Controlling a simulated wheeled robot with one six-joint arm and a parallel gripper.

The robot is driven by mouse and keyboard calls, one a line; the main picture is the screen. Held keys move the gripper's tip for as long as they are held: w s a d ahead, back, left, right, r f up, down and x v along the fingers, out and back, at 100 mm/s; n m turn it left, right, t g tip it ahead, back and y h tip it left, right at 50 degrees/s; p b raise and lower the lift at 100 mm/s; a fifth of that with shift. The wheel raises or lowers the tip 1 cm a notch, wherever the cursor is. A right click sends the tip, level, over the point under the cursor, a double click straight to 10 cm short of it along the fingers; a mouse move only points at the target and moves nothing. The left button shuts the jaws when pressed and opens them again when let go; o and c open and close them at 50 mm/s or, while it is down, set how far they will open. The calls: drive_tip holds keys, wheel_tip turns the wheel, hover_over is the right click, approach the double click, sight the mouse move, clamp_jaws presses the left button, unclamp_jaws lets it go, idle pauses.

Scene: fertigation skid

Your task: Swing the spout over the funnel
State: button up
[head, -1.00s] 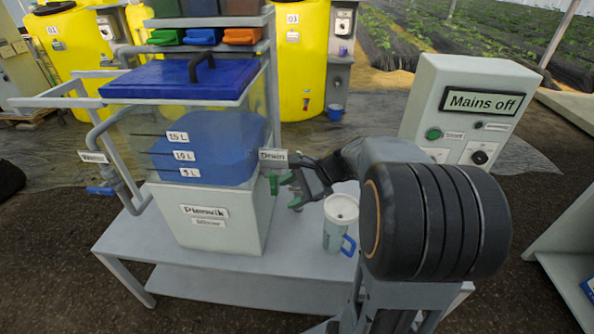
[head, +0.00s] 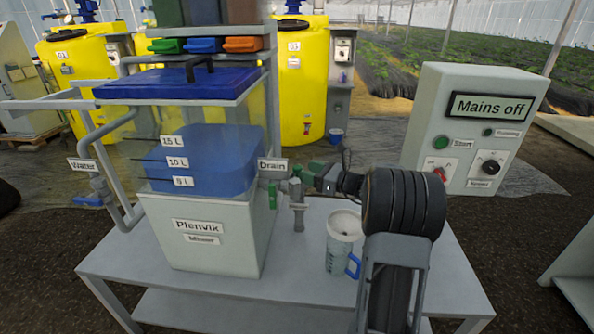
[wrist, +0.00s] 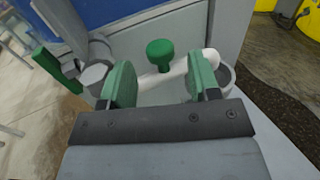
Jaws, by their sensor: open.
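The spout (wrist: 180,72) is a pale tube beside the mixer's drain, with a round green knob (wrist: 160,48) standing on it. In the head view the spout's grey downward end (head: 298,216) hangs left of a clear jug (head: 338,257) with a blue handle. A pale funnel-like top (head: 345,224) sits on the jug, and the spout is apart from it. My gripper (head: 306,178) is at the spout, and in the wrist view its open green-padded fingers (wrist: 163,80) lie either side of the knob, slightly short of it. Nothing is gripped.
The mixer tank (head: 205,228) stands on the left of the grey bench (head: 310,270). A green drain lever (head: 272,195) is beside the spout. A control box (head: 462,130) reading "Mains off" stands at right. The bench is clear in front of the jug.

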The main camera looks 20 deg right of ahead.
sight(297, 167)
drive_tip(key=shift+x, duration=2.3)
clamp_jaws()
